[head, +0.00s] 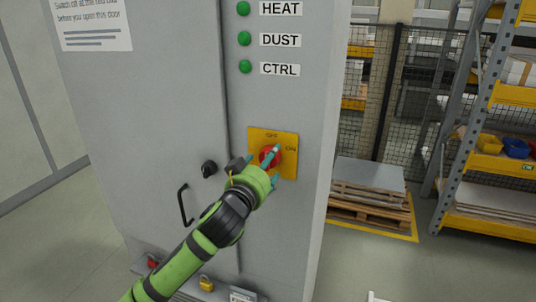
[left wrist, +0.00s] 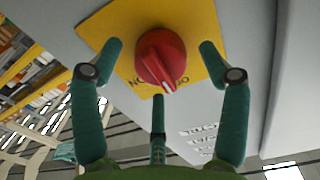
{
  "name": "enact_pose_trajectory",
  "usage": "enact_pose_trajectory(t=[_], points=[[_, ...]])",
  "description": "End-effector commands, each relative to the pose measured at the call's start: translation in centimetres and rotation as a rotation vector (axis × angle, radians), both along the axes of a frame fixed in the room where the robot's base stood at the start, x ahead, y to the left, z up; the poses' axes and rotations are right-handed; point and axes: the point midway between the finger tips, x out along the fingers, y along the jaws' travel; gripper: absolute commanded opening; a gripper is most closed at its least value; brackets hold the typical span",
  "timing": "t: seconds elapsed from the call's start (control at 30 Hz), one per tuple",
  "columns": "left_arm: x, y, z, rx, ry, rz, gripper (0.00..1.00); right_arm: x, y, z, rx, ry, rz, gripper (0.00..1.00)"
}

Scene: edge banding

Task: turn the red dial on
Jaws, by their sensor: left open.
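The red dial (head: 265,158) sits on a yellow plate (head: 288,172) on the grey cabinet front. The plate reads OFF at its top and ON at its right. In the left wrist view the dial (left wrist: 161,58) shows a raised grip with a white mark at its lower end, between the two labels. My left gripper (head: 274,167) is in front of the dial and partly hides it. Its teal fingers also show in the left wrist view (left wrist: 160,60), spread open around the dial with visible gaps at the sides. My right gripper is not in view.
Green lamps (head: 244,39) labelled HEAT, DUST and CTRL are above the plate. A black knob (head: 209,168) and a black door handle (head: 184,204) are to the left. Pallets (head: 368,205) and a shelf rack (head: 490,222) stand to the right.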

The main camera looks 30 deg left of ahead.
Motion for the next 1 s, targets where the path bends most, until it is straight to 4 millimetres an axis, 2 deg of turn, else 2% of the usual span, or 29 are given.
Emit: enact_pose_trajectory(t=[0.17, 0.47, 0.6, 1.0], points=[[1.32, 0.3, 0.06, 0.0, 0.001, 0.0, 0.76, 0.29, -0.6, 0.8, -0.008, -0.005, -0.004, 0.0], [1.51, 0.32, -0.11, 0.0, 0.001, -0.001, 0.76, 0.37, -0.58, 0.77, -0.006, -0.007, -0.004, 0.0], [1.5, 0.32, -0.11, 0.0, 0.001, -0.001, 0.2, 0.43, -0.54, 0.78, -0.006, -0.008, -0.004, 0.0], [1.48, 0.3, -0.1, 0.028, 0.008, -0.002, 0.18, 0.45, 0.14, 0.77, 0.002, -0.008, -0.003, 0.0]])
